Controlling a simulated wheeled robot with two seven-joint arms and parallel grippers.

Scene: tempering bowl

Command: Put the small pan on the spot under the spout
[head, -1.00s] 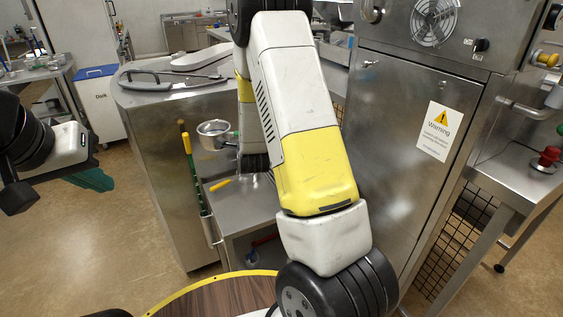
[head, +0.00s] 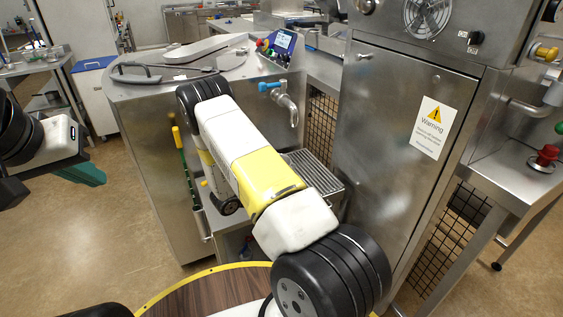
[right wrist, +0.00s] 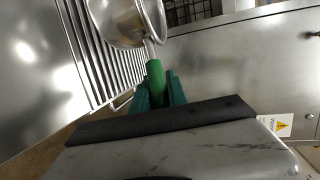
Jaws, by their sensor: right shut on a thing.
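The small pan (right wrist: 120,20), a steel bowl with a green handle (right wrist: 156,80), shows at the top of the right wrist view. My right gripper (right wrist: 159,92) has its green fingers shut on that handle. In the head view my right arm hides the pan and the right gripper. The spout (head: 291,112), with a blue tap handle, hangs from the steel machine above a slatted grate (head: 318,172). The grate (right wrist: 104,55) also shows beside the pan in the right wrist view; the height between them is unclear. My left gripper (head: 84,172) is at the left edge, far from these; its finger gap is unclear.
A steel cabinet (head: 400,150) with a warning label stands right of the grate. The round machine body (head: 150,130) stands left. A green-handled tool with a yellow tip (head: 181,150) hangs on its side. A control panel (head: 280,45) sits above the spout.

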